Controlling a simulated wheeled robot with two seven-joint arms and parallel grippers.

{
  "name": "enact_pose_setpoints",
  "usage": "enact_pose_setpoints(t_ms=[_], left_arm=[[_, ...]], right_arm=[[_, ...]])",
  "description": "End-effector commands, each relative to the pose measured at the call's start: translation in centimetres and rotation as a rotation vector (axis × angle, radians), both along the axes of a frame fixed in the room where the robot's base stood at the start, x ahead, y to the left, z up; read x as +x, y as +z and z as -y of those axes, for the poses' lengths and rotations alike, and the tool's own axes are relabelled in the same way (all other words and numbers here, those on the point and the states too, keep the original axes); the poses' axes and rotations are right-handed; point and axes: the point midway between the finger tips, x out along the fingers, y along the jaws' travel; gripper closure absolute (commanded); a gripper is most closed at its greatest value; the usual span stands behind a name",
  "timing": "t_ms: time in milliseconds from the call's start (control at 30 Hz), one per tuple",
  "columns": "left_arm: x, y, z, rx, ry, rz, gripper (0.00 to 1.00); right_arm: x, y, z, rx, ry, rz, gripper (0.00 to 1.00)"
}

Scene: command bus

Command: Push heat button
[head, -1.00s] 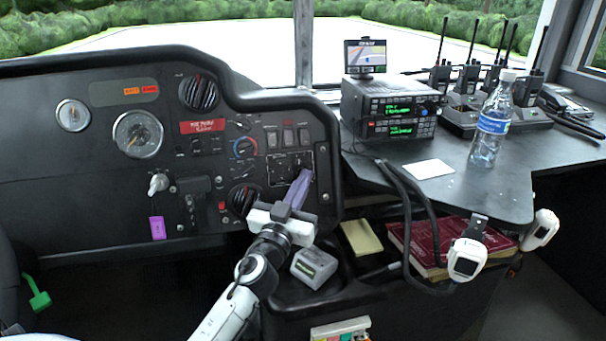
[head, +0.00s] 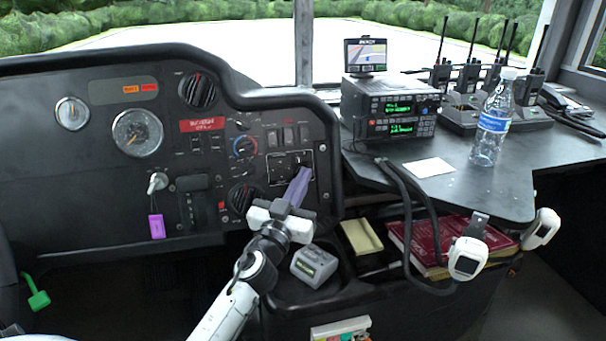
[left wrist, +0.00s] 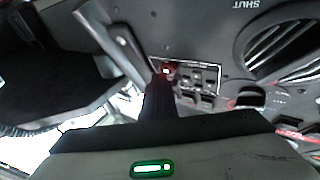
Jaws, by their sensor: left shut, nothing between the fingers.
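My left gripper (head: 300,182), with purple fingers, reaches up to the dashboard from below. It is shut and holds nothing. Its tips are at the lower right of a white-outlined switch panel (head: 279,169). The panel's lettering is too small to read, so I cannot confirm the button's label. My right gripper is not in view.
A round dial (head: 244,197) lies left of the fingers, and rocker switches (head: 288,136) sit above. A grey box (head: 314,265) rests in the tray below the gripper. Cables (head: 408,215) hang to the right. A radio unit (head: 390,107) and bottle (head: 492,120) stand on the right-hand counter.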

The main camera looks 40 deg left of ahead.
Motion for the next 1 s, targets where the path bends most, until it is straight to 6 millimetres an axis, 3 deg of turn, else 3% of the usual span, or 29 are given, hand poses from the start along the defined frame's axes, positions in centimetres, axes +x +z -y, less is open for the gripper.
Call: enact_pose_setpoints(t_ms=[1000], left_arm=[[-0.57,0.39,0.64,0.000,0.000,0.001,1.00]], right_arm=[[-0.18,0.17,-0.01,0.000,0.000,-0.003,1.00]])
